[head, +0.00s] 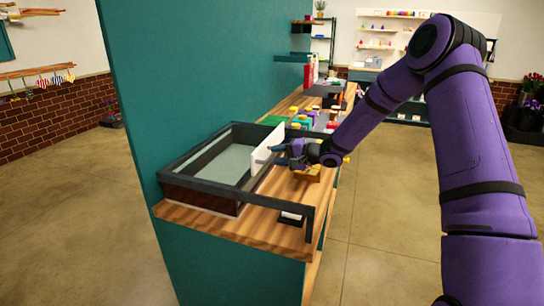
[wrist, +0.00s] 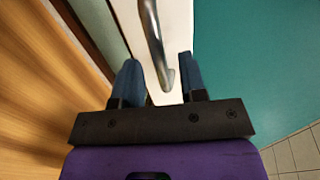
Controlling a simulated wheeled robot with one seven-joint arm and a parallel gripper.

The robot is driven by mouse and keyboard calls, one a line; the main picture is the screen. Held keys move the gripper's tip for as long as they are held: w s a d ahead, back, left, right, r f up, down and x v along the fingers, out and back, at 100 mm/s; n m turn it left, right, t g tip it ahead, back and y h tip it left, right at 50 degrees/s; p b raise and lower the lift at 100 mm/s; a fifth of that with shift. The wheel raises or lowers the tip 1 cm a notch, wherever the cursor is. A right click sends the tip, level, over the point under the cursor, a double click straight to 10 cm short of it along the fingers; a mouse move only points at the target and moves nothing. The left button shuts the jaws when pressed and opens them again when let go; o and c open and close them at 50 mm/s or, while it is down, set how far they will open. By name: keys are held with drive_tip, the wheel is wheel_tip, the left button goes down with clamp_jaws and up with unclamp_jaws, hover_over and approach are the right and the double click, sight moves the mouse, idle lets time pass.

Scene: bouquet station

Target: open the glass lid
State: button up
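A low, dark-framed case (head: 215,204) stands on the wooden counter, with a pale glass lid (head: 222,163) across its top. The lid looks closed, lying flat. An upright white panel (head: 262,148) stands at the case's right side, and it fills the middle of the wrist view (wrist: 174,20). A curved metal handle (wrist: 153,35) runs along this panel. My gripper (head: 274,156) is at the panel in the head view. In the wrist view my gripper (wrist: 160,72) is open, its blue fingers apart on either side of the handle's near end. I cannot tell whether they touch it.
A teal wall (head: 200,75) rises behind the case. A dark rail (head: 285,206) borders the counter (head: 225,228) at the front right. Several small coloured items (head: 310,118) stand farther along the counter. Open floor (head: 400,190) lies to the right.

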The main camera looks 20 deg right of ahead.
drive_tip(key=shift+x, duration=1.2)
drive_tip(key=shift+c, duration=0.4)
clamp_jaws()
drive_tip(key=f+v, duration=0.2)
drive_tip(key=v, duration=0.9)
drive_tip(key=f+v, duration=0.2)
drive_tip(key=v, duration=0.9)
drive_tip(key=shift+s+d+f, duration=0.3)
drive_tip(key=shift+s+d, duration=0.05)
drive_tip(key=shift+d, duration=0.15)
drive_tip(key=shift+o, duration=0.4)
unclamp_jaws()
drive_tip(key=v, duration=1)
drive_tip(key=shift+s+d, duration=0.2)
drive_tip(key=shift+d, duration=0.15)
